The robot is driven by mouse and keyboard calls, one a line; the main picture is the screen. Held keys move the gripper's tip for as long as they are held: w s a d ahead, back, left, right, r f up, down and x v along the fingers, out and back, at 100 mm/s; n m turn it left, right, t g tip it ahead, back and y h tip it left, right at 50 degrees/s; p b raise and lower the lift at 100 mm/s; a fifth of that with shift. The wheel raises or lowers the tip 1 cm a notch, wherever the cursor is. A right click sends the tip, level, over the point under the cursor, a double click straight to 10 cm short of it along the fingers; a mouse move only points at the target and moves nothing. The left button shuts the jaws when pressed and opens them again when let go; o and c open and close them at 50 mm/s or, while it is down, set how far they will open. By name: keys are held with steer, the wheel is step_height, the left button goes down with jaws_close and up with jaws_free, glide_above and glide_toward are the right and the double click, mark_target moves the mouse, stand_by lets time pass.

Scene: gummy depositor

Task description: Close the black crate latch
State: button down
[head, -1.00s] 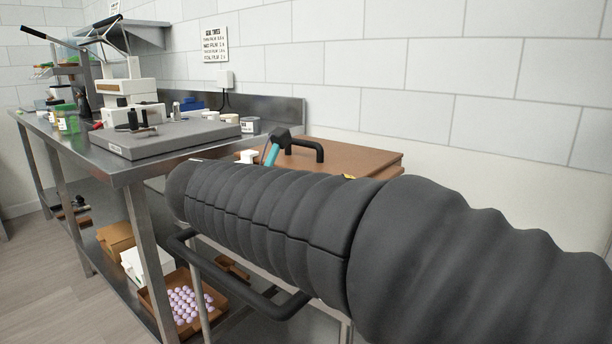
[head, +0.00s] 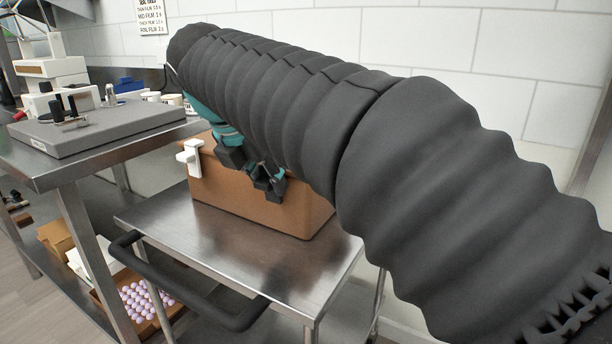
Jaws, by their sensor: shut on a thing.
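The brown crate (head: 240,198) stands on a steel cart, with its front face in view. A white latch (head: 190,158) is on the left part of its front. My gripper (head: 262,182), dark with teal parts, is at the upper front of the crate, right of the white latch. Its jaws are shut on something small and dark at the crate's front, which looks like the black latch. The fingers cover most of it, so I cannot tell its angle. My arm hides the lid and the crate's right side.
The steel cart (head: 190,235) has free room in front of the crate. Its black push handle (head: 200,300) sticks out at the lower left. A steel workbench (head: 60,165) with a grey scale-like platform (head: 100,128) stands to the left. A tiled wall (head: 480,60) is behind.

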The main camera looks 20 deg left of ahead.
steer(key=shift+f, duration=0.1)
stand_by(0.4)
steer(key=c, duration=0.8)
jaws_free()
steer(key=v, duration=1.2)
steer(key=shift+w, duration=0.15)
steer(key=shift+a, duration=0.1)
